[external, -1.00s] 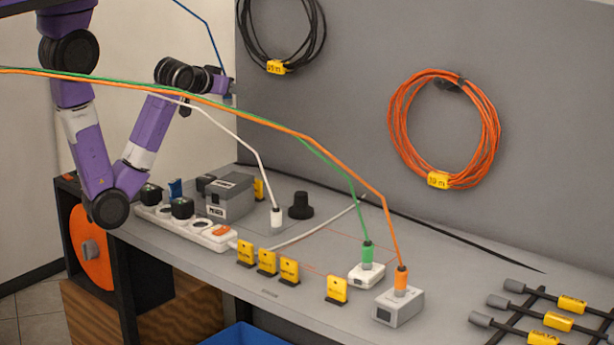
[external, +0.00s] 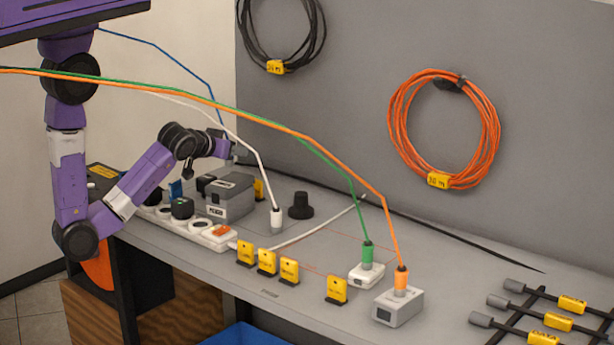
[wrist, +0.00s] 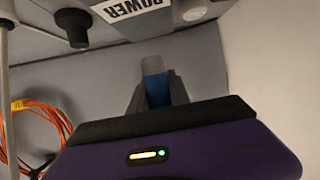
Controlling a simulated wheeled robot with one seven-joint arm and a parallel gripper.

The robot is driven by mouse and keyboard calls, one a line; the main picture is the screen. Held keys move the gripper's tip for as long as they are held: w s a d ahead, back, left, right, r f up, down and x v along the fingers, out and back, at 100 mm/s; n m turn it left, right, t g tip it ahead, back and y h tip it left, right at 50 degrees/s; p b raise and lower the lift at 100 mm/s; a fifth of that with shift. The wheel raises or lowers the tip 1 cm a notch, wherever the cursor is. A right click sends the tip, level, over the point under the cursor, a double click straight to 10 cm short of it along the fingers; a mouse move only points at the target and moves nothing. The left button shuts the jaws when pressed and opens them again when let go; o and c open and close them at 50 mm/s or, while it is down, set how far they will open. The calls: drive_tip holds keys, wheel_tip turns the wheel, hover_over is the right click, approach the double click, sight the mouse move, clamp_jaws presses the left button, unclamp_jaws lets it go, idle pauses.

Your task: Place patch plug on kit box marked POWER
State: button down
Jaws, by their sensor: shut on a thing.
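My gripper (wrist: 156,88) is shut on the blue patch plug (wrist: 154,82), which shows between the two dark fingers in the wrist view. In the external view my gripper (external: 236,150) is above and just behind the grey kit box (external: 236,200), apart from it. The plug itself is hard to make out there; a blue cable (external: 165,55) runs down to my gripper. The POWER label (wrist: 132,8) shows upside down at the top edge of the wrist view. The box's label is too small to read in the external view.
A white power strip (external: 185,228) with black plugs lies left of the box. A white plug (external: 276,218) and a black knob (external: 301,206) stand to its right. Yellow tags (external: 266,262) line the front. Green and orange cables (external: 320,150) cross overhead. The grey panel (external: 350,60) rises behind.

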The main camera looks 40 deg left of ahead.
sight(235, 177)
drive_tip(key=shift+f, duration=1.9)
drive_tip(key=shift+f, duration=0.15)
drive_tip(key=c, duration=1.2)
unclamp_jaws()
